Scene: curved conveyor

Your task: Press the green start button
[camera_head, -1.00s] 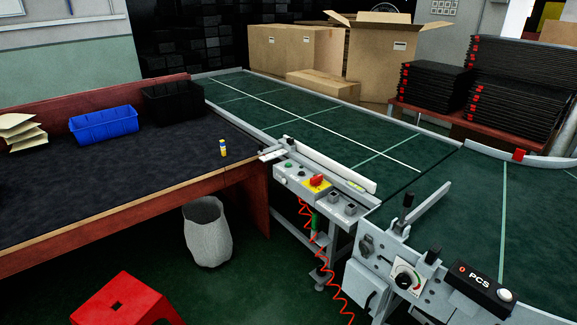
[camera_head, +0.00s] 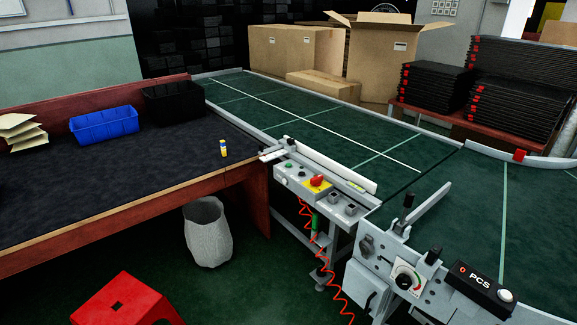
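The green start button (camera_head: 288,166) is a small round button on the grey control box (camera_head: 306,192) at the near side of the conveyor, in the middle of the head view. A red knob (camera_head: 317,180) on a yellow plate sits to its right on the same box. Neither of my grippers shows in the head view. Nothing covers the green button.
The green conveyor (camera_head: 290,110) runs behind the control box. A dark table (camera_head: 110,185) with a blue bin (camera_head: 104,124) stands at left. A red stool (camera_head: 125,300) and a white waste bin (camera_head: 207,232) stand on the floor in front.

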